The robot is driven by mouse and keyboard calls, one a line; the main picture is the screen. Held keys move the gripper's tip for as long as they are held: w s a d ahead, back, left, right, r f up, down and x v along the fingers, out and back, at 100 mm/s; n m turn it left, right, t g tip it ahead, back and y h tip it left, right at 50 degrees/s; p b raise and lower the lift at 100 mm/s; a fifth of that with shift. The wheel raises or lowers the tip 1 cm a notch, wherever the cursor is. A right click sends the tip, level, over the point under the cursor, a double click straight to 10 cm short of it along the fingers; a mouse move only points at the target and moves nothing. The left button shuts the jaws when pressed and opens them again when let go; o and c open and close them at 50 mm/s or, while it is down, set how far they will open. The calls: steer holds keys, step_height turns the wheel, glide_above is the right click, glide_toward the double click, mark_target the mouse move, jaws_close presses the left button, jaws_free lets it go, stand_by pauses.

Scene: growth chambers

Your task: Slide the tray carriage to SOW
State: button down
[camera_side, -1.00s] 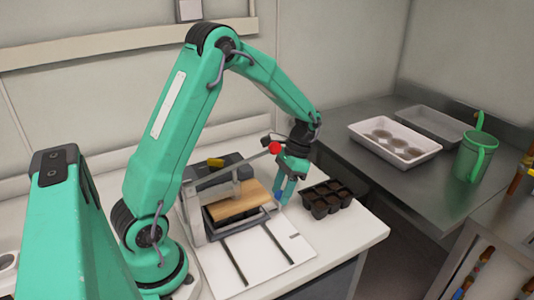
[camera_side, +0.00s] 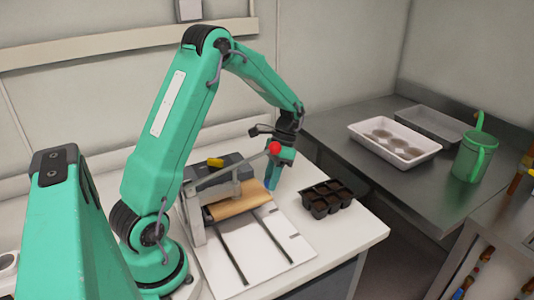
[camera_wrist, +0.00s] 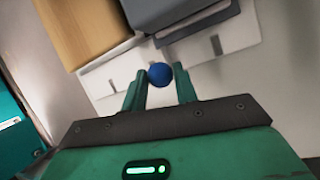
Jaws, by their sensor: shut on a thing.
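My gripper (camera_side: 269,178) is shut on the blue ball knob (camera_wrist: 160,74), which sits between its two fingers in the wrist view. The knob is at the right side of the sowing device. The tray carriage itself is mostly hidden beneath the wooden piece (camera_side: 238,203) and my gripper. The wooden piece also shows at the upper left of the wrist view (camera_wrist: 85,28). Two dark rails (camera_side: 232,258) run across a white base plate (camera_side: 268,262) toward the front. I cannot read a SOW mark.
A lever with a red ball (camera_side: 274,147) rises close to my gripper. A black cell tray (camera_side: 328,198) stands on the bench to the right. On the steel counter are a white tray (camera_side: 412,161) and a green watering can (camera_side: 472,160). The front of the base plate is clear.

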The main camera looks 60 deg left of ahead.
steer(key=shift+w+a, duration=0.1)
steer(key=shift+a, duration=0.9)
steer(key=c, duration=1.1)
jaws_free()
steer(key=shift+r, duration=0.15)
steer(key=v, duration=0.7)
steer(key=shift+r, duration=0.25)
steer(key=shift+w, duration=0.1)
